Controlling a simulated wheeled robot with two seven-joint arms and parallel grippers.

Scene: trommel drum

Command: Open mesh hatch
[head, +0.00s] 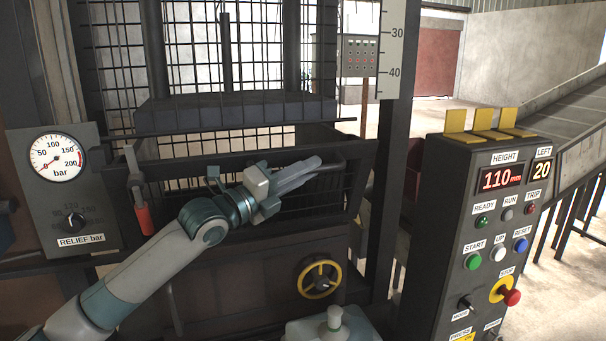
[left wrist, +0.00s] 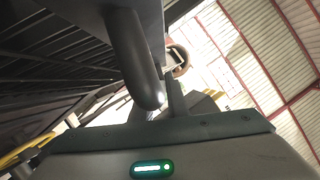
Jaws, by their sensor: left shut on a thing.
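The mesh hatch (head: 285,202) is a dark framed wire panel in the middle of the head view, below a taller mesh guard. It appears tilted, with a gap above it where a dark block shows. My left gripper (head: 318,167) is at the right part of its upper edge, shut on a dark handle bar. In the left wrist view the dark rounded bar (left wrist: 135,62) runs down to the jaws (left wrist: 160,105). The gripper hides part of the hatch and the exact contact. My right gripper is not in view.
A red-handled lever (head: 142,215) is left of the hatch. A pressure gauge (head: 57,160) is further left. A yellow-rimmed handwheel (head: 319,279) sits below. A control panel (head: 490,220) with buttons and a "110" display stands at the right, beside a dark post.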

